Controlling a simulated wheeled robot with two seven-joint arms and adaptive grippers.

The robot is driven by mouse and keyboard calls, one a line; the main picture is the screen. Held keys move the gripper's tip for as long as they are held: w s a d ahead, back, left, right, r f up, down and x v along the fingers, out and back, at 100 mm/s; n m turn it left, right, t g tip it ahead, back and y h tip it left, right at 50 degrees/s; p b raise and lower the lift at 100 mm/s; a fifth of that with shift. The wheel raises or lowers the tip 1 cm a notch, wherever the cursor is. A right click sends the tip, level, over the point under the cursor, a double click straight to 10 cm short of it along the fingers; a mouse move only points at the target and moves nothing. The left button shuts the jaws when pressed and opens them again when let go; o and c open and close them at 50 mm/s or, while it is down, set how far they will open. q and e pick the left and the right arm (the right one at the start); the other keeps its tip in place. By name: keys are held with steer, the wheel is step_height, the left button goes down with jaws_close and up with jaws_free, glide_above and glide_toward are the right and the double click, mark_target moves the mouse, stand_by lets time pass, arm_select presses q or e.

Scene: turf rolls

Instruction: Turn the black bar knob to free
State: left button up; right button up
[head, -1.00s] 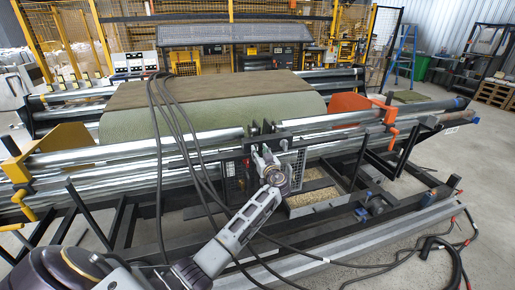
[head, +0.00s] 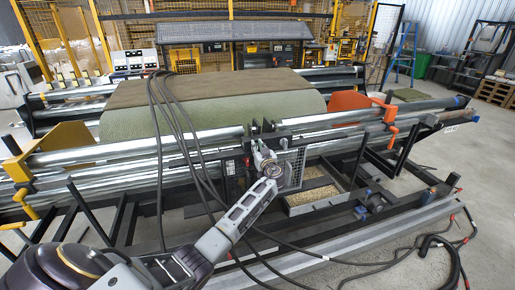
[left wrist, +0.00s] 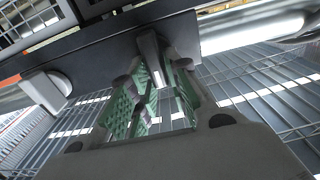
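The black bar knob (left wrist: 149,48) shows in the left wrist view as a dark bar standing out from a dark panel, its end between my fingers. My left gripper (left wrist: 160,82) has green-padded fingers on either side of the bar, with a gap between the pads. I cannot tell whether a pad touches it. In the head view my left gripper (head: 259,148) is at the black bracket in the middle of the roll frame, small and partly hidden by my wrist, and the knob cannot be made out. My right gripper is in neither view.
A mesh guard (head: 291,168) stands just right of my gripper. Black cables (head: 178,135) hang left of it. Steel rollers (head: 110,152) and a green turf roll (head: 215,113) lie behind.

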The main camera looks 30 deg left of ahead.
arm_select(q)
jaws_close()
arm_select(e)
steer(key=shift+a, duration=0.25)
